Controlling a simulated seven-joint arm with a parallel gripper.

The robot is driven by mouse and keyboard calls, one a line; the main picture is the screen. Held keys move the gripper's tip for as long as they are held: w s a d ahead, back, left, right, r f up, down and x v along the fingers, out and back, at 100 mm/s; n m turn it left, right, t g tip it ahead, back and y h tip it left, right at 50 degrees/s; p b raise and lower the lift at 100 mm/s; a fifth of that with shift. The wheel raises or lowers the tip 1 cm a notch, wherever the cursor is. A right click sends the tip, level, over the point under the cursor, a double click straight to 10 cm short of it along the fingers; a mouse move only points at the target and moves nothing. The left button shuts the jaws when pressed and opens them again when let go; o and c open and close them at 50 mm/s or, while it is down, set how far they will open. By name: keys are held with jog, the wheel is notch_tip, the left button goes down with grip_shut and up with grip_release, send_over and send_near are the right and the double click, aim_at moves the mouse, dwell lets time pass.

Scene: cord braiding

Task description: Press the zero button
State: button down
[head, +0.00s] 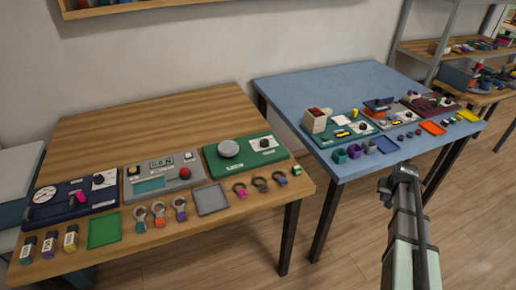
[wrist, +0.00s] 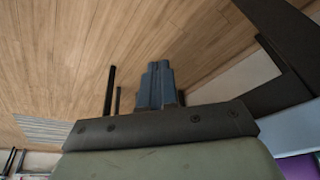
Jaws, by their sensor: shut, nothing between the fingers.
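My gripper (wrist: 158,72) shows in the wrist view with its fingers together and empty, above the wooden floor. In the head view my arm stands at the right, in front of the blue table and well apart from the panels. A grey panel (head: 141,187) sits on the wooden table at the left. It bears a small display (head: 161,162), a red button (head: 184,173), a yellow button (head: 134,170) and a teal window (head: 149,185). The labels are too small to read, so I cannot tell which button is zero.
A dark blue panel with a dial (head: 44,193) and a green panel with a round plate (head: 228,148) flank the grey one. Ring-handled pieces, a green mat (head: 104,230) and a grey tray (head: 211,199) lie in front. The blue table (head: 300,85) holds more panels. The wooden table's back is clear.

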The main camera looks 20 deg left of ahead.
jog(key=w+r+t, duration=0.2)
jog(key=w+r, duration=0.7)
jog(key=r, duration=0.4)
jog(key=w+a+r, duration=0.1)
jog(key=a, duration=0.2)
jog(key=w+a+r+n+t, duration=0.1)
jog(key=w+a, duration=0.1)
jog(key=w+a+r+n, duration=0.1)
jog(key=a, duration=0.2)
jog(key=shift+w+a+r+t, duration=0.3)
jog(key=shift+w+a, duration=0.05)
jog(key=s+a, duration=0.1)
jog(key=a, duration=0.5)
jog(key=s+a+n, duration=0.1)
jog(key=a, duration=0.5)
jog(key=a+n, duration=0.1)
jog(key=a, duration=0.6)
jog(key=shift+s+r, duration=0.3)
jog(key=shift+s, duration=0.1)
jog(key=s+a+r+n, duration=0.1)
jog(key=s+a, duration=0.2)
jog(key=a, duration=0.6)
jog(key=s+a+r+n, duration=0.1)
jog(key=s+a, duration=0.2)
jog(key=a, duration=0.5)
notch_tip(320, 180, up, 5)
jog(key=n+t, duration=0.2)
send_over(186, 156)
jog(key=shift+d+r+h, duration=0.1)
jog(key=shift+h, duration=0.3)
